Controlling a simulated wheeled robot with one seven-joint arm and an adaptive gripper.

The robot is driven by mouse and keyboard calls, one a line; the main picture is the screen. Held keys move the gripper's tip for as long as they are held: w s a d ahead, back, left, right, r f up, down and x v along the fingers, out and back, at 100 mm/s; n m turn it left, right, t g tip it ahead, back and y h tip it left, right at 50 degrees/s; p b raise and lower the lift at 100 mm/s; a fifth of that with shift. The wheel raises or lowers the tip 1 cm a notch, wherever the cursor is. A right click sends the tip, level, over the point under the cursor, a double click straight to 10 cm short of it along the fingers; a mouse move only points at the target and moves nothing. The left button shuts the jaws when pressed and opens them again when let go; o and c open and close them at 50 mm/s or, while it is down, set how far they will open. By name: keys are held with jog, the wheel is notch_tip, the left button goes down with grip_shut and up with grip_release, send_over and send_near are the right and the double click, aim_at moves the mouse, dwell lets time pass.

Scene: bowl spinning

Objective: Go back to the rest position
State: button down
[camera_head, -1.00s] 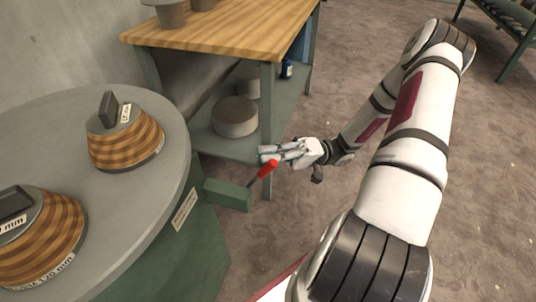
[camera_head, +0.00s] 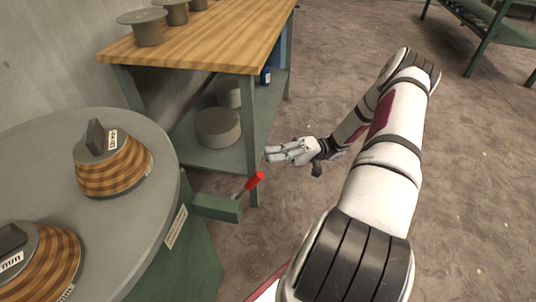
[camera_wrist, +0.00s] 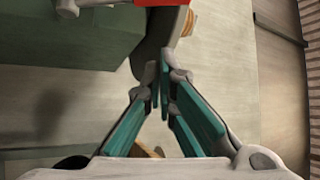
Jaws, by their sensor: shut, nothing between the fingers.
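My gripper (camera_head: 268,155) is shut and empty at the end of my arm, in the middle of the head view. It hangs over the floor beside the wooden-topped bench. The red lever (camera_head: 254,182) on the green box (camera_head: 217,207) is just below and left of it, and they look apart. In the wrist view the teal-padded fingers (camera_wrist: 162,90) come together with nothing between them. A red part (camera_wrist: 160,2) shows at the top edge there, ahead of the fingertips.
The round grey table (camera_head: 150,215) at left carries two wood-striped bowls, one of them the upper bowl (camera_head: 118,175). The wooden bench (camera_head: 215,50) stands behind, with grey cylinders on its top and lower shelf. Open floor (camera_head: 470,200) lies to the right.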

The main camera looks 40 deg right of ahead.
dwell(0.5)
jog(key=s+a+r+n+g+h, duration=0.1)
jog(key=s+a+r+g+h, duration=0.1)
jog(key=a+r+g+h, duration=0.5)
jog(key=s+a+r+g+h, duration=0.35)
jog(key=a+r, duration=0.25)
jog(key=r, duration=0.3)
jog(key=s+a+r+m+t+h, duration=0.1)
jog(key=s+a+r+t+h, duration=0.2)
jog(key=s+h, duration=0.35)
jog(key=s+a+r+m+t+h, duration=0.1)
jog(key=s+a+r+t+h, duration=0.2)
jog(key=s, duration=0.7)
notch_tip(320, 180, up, 28)
jog(key=d+t+h+p, duration=0.1)
jog(key=t+p, duration=0.2)
jog(key=p, duration=2.3)
jog(key=shift+d+r+t, duration=0.2)
jog(key=shift+d+t, duration=0.1)
jog(key=shift+t, duration=0.05)
